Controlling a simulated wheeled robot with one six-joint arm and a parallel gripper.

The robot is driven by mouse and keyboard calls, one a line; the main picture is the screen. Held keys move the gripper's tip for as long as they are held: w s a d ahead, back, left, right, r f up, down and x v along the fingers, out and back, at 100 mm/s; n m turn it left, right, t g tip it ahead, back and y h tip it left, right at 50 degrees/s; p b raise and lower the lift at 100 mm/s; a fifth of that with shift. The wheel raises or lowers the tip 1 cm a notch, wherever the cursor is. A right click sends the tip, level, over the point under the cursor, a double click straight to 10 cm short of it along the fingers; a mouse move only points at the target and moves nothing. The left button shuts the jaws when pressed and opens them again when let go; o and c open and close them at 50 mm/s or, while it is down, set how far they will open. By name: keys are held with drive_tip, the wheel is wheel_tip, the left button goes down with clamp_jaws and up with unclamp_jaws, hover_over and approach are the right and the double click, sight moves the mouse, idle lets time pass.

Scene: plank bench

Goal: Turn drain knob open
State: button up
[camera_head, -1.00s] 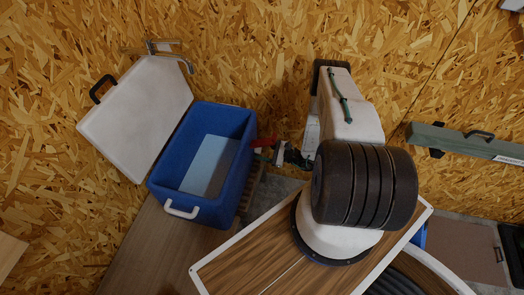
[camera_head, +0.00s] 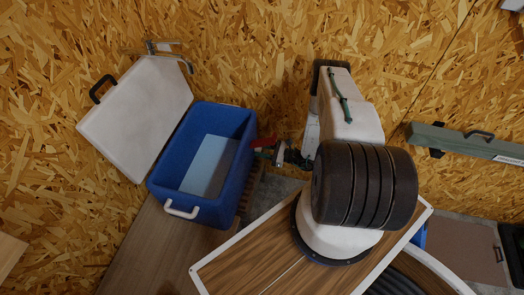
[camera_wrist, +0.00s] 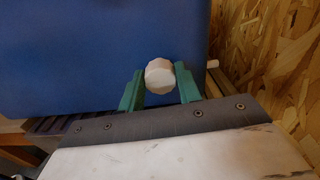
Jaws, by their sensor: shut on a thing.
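The drain knob (camera_wrist: 160,74) is a pale, ridged round knob on the side of the blue cooler (camera_wrist: 75,60). In the wrist view my gripper (camera_wrist: 160,82) has its two green fingers on either side of the knob, shut on it. The cooler is open and looks empty, with a pale inner floor.
The cooler's white lid (camera_head: 140,115) stands open against the chipboard wall (camera_head: 240,50). The cooler sits on a plank bench (camera_head: 150,250). A green level-like case (camera_head: 465,142) hangs on the wall at right.

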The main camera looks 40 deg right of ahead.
drive_tip(key=m, duration=1.1)
drive_tip(key=shift+d, duration=0.1)
drive_tip(key=shift+f+m, duration=0.1)
drive_tip(key=shift+m, duration=1.7)
drive_tip(key=o, duration=1)
drive_tip(key=shift+c, duration=0.2)
drive_tip(key=v, duration=0.7)
drive_tip(key=shift+s+d, duration=0.25)
drive_tip(key=shift+s, duration=0.05)
